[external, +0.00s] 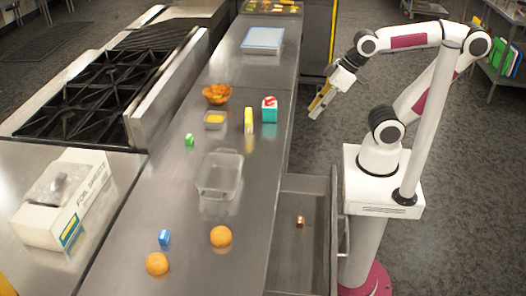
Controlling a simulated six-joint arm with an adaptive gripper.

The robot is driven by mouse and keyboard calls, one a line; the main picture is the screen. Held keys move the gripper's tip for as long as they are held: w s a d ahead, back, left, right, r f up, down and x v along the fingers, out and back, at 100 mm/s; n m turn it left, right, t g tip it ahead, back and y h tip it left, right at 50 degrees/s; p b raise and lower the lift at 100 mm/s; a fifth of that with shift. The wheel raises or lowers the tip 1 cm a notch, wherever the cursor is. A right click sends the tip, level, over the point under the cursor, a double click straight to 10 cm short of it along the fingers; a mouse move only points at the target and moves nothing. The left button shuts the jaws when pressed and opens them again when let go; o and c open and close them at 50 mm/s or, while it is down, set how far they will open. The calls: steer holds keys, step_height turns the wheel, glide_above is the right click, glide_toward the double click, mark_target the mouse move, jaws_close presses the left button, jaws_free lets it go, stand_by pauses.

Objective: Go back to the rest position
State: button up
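My gripper (318,106) hangs at the end of my raised arm, past the right edge of the steel counter (190,200). It points down and to the left, over the floor side and above the height of the open drawer. A yellow strip shows along the fingers; I cannot tell whether it is part of the gripper or something held. The fingers are too small to tell whether they are open or shut.
An open drawer (300,250) juts out beside my base, holding a small brown item (300,221).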

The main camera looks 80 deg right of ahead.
steer(key=shift+m+h, duration=0.4)
steer(key=shift+h, duration=0.2)
steer(key=s+d, duration=0.1)
steer(key=s+d+f, duration=0.1)
steer(key=d, duration=0.1)
steer(key=shift+s+d, duration=0.25)
steer(key=shift+s, duration=0.15)
